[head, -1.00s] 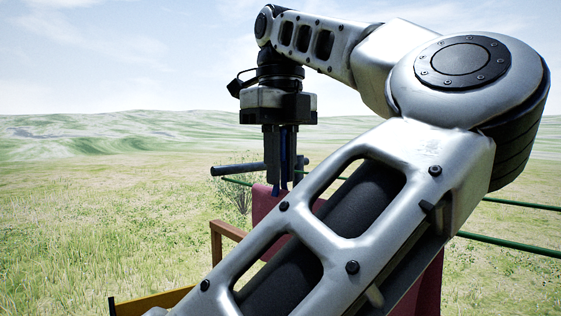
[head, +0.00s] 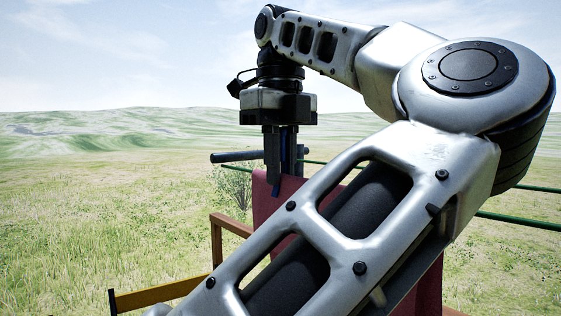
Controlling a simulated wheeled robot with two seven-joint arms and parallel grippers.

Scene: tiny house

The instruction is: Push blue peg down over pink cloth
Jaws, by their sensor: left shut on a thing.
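My left gripper (head: 284,180) points straight down and is shut on the blue peg (head: 283,145). Only slivers of the peg show between the dark fingers, with a blue tip at their lower end. The pink cloth (head: 263,212), dark pink here, hangs beneath and behind the fingers. The fingertips overlap its top edge in the head view. I cannot tell whether the peg touches or straddles the cloth. My left forearm hides much of the cloth; another strip shows at the lower right. My right gripper is not in view.
A dark horizontal bar (head: 232,156) ends just left of the fingers. Green lines (head: 520,220) run off to the right. A brown wooden frame (head: 217,240) and a yellowish wooden rail (head: 165,293) stand at the lower left. Open grass lies beyond.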

